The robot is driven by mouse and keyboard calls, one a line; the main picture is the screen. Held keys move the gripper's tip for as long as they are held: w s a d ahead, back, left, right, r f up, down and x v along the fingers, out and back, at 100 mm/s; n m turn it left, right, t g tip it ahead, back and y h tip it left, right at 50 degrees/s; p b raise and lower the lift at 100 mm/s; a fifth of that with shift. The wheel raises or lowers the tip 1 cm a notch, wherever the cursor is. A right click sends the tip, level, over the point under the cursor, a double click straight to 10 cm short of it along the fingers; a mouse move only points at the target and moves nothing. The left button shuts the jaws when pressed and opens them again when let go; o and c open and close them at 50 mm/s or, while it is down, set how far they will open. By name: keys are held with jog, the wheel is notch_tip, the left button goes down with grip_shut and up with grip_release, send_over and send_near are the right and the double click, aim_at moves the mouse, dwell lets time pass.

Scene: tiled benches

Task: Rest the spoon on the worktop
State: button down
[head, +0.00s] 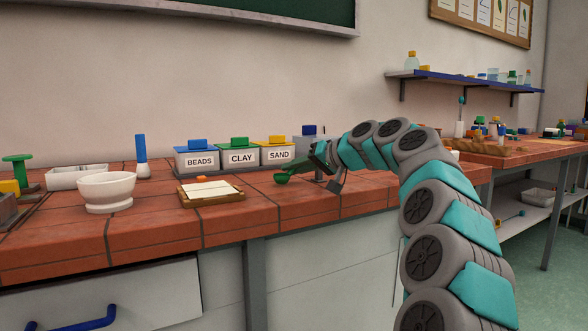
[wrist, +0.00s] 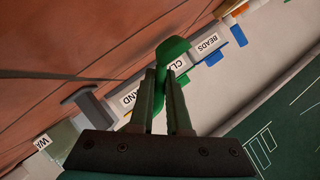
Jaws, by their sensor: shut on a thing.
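A green spoon (head: 287,176) is in my gripper (head: 318,162), above the red tiled worktop (head: 243,222) in front of the sand box. In the wrist view the spoon's green bowl (wrist: 174,50) shows beyond the fingertips, and my gripper (wrist: 165,85) is shut on its handle. I cannot tell from these views whether the spoon touches the tiles. Part of the handle is hidden between the fingers.
Boxes labelled beads (head: 198,161), clay (head: 239,157) and sand (head: 277,154) line the wall side. A wooden tray with paper (head: 211,204) and a white bowl (head: 107,208) stand to the left. Bare tiles lie between the tray and my gripper.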

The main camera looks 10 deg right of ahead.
jog(key=shift+f+b, duration=0.3)
jog(key=shift+f, duration=0.1)
jog(key=c, duration=0.8)
grip_release()
jog(key=v, duration=0.8)
jog(key=shift+w, duration=0.1)
